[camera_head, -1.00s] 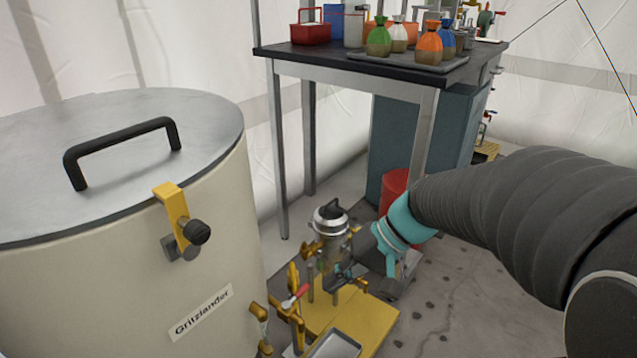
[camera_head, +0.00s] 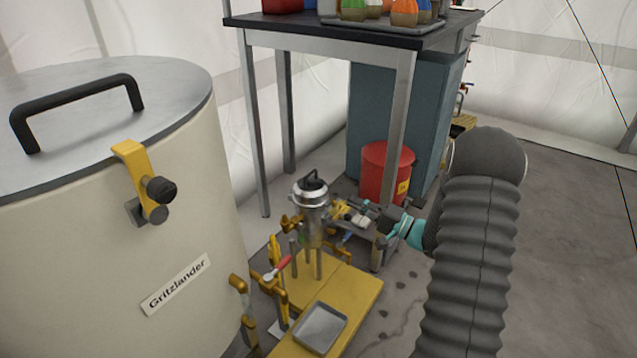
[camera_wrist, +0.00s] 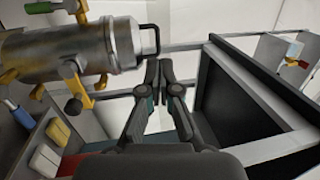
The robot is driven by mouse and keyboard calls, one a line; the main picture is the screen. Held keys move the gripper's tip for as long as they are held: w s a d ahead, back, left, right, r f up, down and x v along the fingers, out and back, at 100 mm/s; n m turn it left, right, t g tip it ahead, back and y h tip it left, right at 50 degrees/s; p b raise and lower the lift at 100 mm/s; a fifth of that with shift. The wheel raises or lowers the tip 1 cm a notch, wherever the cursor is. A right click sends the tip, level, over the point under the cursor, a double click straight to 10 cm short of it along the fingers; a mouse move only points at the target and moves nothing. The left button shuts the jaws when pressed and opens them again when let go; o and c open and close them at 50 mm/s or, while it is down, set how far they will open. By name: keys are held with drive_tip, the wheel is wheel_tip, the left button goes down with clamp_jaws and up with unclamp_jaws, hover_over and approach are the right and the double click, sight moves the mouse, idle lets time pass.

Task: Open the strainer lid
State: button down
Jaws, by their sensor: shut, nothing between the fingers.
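The strainer (camera_head: 313,222) is an upright metal and glass cylinder on a yellow stand. Its silver lid (camera_head: 311,193) sits on top, with a black loop handle (camera_head: 314,179). In the wrist view the strainer (camera_wrist: 60,50) lies sideways at the upper left, its lid (camera_wrist: 125,45) facing right and its handle (camera_wrist: 156,40) standing out. My gripper (camera_wrist: 160,66) is shut and empty, its fingertips just below the handle in that picture and seemingly apart from it.
A large cream vat (camera_head: 110,240) stands at the left. A yellow platform (camera_head: 350,300) holds a metal tray (camera_head: 319,327). A red bin (camera_head: 386,172) stands behind under a dark-topped table (camera_head: 350,38). Brass valves (camera_head: 240,290) stand between vat and platform. Open floor is at the right.

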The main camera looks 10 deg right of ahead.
sight(319, 187)
drive_tip(key=shift+m+t+h, duration=0.3)
drive_tip(key=shift+t, duration=0.2)
drive_tip(key=x, duration=0.4)
drive_tip(key=w+x, duration=0.1)
drive_tip(key=x, duration=0.3)
drive_tip(key=d+f+x, duration=0.1)
drive_tip(key=x, duration=0.4)
drive_tip(key=shift+w+p, duration=0.2)
drive_tip(key=shift+p, duration=0.1)
drive_tip(key=shift+a, duration=0.1)
drive_tip(key=shift+r, duration=0.1)
